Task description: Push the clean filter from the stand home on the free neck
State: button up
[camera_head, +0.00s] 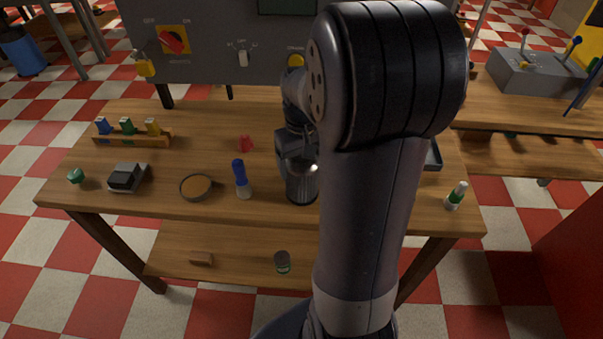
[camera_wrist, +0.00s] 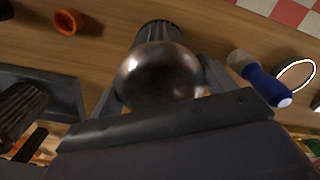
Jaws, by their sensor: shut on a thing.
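In the wrist view, my gripper (camera_wrist: 162,85) is closed around a round, shiny, dark metallic thing (camera_wrist: 158,75), one jaw on each side. A dark ribbed part (camera_wrist: 160,32) shows just beyond its dome; I cannot tell whether the two are one piece. In the head view, my gripper (camera_head: 298,160) is over a dark upright cylinder (camera_head: 302,188) near the bench's front edge, partly hidden by my arm. I cannot make out the stand or the free neck for certain.
A blue-handled brush (camera_head: 240,172) and a round shallow pan (camera_head: 196,187) lie left of the gripper. A rack (camera_head: 130,138) of coloured items stands at the back left. A white-and-green tube (camera_head: 456,196) stands at the right. A grey control panel (camera_head: 210,70) rises behind.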

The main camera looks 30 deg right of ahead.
jog(key=shift+r+p, duration=0.7)
jog(key=shift+r, duration=0.05)
dwell(0.4)
jog(key=shift+r+p, duration=1.95)
jog(key=shift+r, duration=0.35)
